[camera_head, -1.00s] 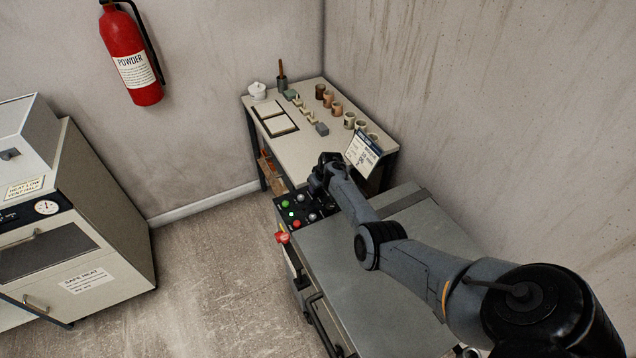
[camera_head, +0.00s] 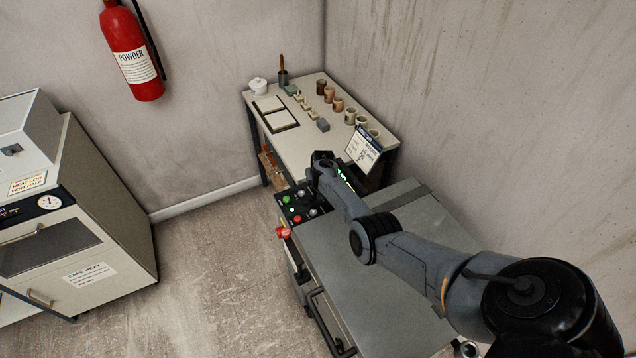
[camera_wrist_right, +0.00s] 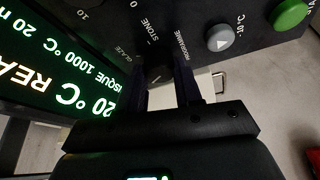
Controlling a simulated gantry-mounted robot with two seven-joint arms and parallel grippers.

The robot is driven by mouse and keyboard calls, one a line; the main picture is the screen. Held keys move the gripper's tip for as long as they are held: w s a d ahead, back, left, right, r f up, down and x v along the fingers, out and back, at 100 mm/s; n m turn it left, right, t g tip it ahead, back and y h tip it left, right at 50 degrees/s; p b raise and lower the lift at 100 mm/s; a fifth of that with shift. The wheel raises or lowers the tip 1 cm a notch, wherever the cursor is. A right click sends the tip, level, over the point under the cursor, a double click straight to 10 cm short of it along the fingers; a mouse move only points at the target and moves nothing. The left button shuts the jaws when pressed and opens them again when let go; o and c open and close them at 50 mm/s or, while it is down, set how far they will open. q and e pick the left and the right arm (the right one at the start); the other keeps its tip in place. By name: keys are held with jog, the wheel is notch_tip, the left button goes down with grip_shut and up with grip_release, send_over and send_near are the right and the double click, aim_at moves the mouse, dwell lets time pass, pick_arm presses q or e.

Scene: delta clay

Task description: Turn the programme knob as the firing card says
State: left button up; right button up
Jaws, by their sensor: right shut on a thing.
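The kiln control panel (camera_head: 290,211) sits at the far end of the grey kiln top (camera_head: 345,250). In the right wrist view, my right gripper (camera_wrist_right: 165,82) is shut on the programme knob (camera_wrist_right: 157,74), beside the word PROGRAMME. The fingers hide much of the knob. GLAZE and STONE show around it; its exact pointing cannot be told. The lit display (camera_wrist_right: 50,65) shows 20 °C and a BISQUE 1000 °C line, partly cut off. The firing card (camera_head: 363,150) stands tilted behind the panel; its lines are too small to read. My left gripper is not in view.
Grey (camera_wrist_right: 218,38) and green (camera_wrist_right: 289,14) buttons lie beside the knob. A red knob (camera_head: 283,232) is on the panel's front corner. A table (camera_head: 300,150) with cups and tiles stands behind. Open floor (camera_head: 220,270) lies left, before another cabinet (camera_head: 110,215).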

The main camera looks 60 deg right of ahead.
jog(key=o, duration=1)
jog(key=shift+r, duration=0.1)
jog(key=shift+s+a+r+p, duration=0.15)
jog(key=shift+s+r+p, duration=0.05)
jog(key=shift+r+p, duration=0.4)
jog(key=shift+p+v, duration=1.65)
jog(key=shift+v, duration=3.05)
jog(key=shift+f, duration=0.1)
